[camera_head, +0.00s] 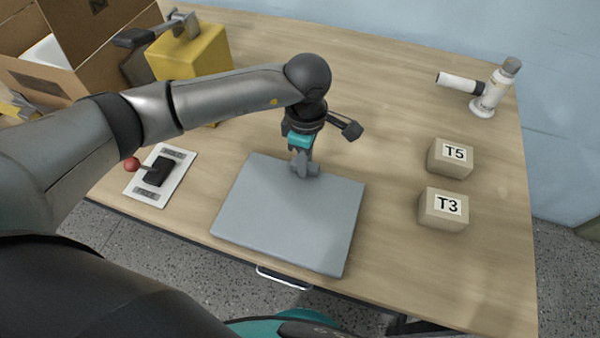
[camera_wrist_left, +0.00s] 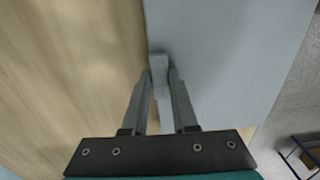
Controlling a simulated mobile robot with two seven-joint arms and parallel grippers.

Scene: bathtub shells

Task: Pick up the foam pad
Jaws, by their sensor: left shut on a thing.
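The foam pad (camera_head: 290,215) is a flat light grey rectangle on the wooden table. It also shows in the left wrist view (camera_wrist_left: 225,60), filling the upper right. My left gripper (camera_head: 305,172) is at the pad's far edge, with its fingers pointing down. In the left wrist view the gripper (camera_wrist_left: 159,70) is shut on a small grey block-like part at the pad's edge. I cannot tell from these views whether the pad is clear of the table. My right gripper is not in view.
Boxes T5 (camera_head: 450,158) and T3 (camera_head: 443,209) stand to the right. A white device (camera_head: 484,92) is at the back right. A lever switch panel (camera_head: 160,176) lies to the left. A yellow block (camera_head: 197,52) and an open cardboard box (camera_head: 100,38) stand at the back left.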

